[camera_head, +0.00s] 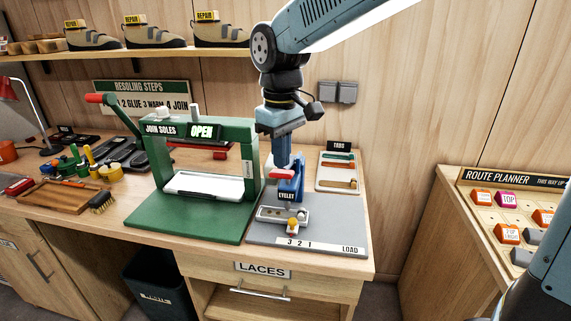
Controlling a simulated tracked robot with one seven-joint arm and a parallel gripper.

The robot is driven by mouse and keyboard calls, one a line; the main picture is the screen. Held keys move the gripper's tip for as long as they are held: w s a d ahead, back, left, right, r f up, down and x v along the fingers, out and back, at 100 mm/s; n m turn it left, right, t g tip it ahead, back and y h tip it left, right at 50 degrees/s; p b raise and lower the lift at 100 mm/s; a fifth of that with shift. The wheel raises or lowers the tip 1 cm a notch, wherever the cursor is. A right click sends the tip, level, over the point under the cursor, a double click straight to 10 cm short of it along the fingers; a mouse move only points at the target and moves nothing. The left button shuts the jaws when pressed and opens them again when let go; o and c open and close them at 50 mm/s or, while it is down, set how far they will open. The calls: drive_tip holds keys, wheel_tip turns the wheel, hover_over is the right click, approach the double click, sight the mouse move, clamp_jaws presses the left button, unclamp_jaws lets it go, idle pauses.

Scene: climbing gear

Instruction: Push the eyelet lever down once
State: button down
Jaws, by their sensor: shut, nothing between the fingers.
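The eyelet press (291,189) is a small blue stand labelled EYELET on a grey plate (330,222) at the right end of the bench. Its lever shows as a red grip (281,174) at the top left of the blue body. My gripper (283,163) points straight down, shut and empty, with its tips right above or at the red grip. I cannot tell whether they touch it. A small metal block with a yellow and red piece (292,225) lies in front of the press. My gripper and arm hide the view behind the lever.
A green sole press (200,185) with a red lever and an OPEN sign stands close on the left. My arm comes in from above right. A lower desk with a route planner board (510,215) is at the right.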

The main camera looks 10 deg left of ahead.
drive_tip(key=shift+f, duration=0.1)
wheel_tip(320, 180, down, 8)
drive_tip(key=shift+s+f, duration=0.2)
idle(1.7)
drive_tip(key=shift+r, duration=6.55)
drive_tip(key=s+d+r+m+t, duration=0.2)
drive_tip(key=d+m, duration=0.3)
drive_tip(key=d, duration=1.1)
drive_tip(key=s+d+f+m+t, duration=0.1)
drive_tip(key=s+d+m, duration=0.2)
drive_tip(key=d, duration=0.4)
drive_tip(key=s+d+f+m+t, duration=0.2)
drive_tip(key=s+d+m, duration=0.1)
drive_tip(key=s+d, duration=0.2)
drive_tip(key=shift+s+d+f+t, duration=0.2)
drive_tip(key=shift+d+t, duration=0.1)
drive_tip(key=shift+d, duration=0.85)
